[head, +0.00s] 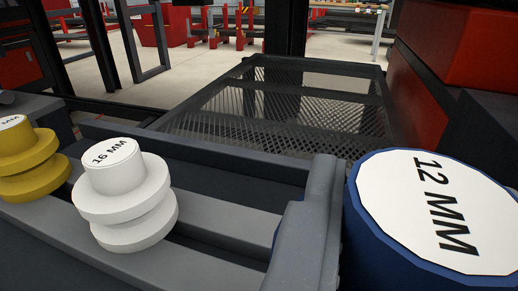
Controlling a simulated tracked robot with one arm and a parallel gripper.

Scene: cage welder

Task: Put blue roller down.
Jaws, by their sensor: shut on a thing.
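The blue roller (432,215) is large and close at the right of the head view. Its white top face reads "12 MM", and its lower part is cut off by the frame. A grey finger of my gripper (316,205) stands against the roller's left side. The gripper is shut on the roller. A sliver of blue shows at the finger's left edge. The other finger is not visible. The roller's underside is out of view, so I cannot tell whether it touches anything below.
A grey railed rack (225,214) crosses the foreground. A white "16 MM" roller (125,205) and a yellow roller (32,165) stand on it at left. The rack's stretch between white roller and gripper is free. Behind is a black mesh table (260,105); red machinery (425,95) stands at right.

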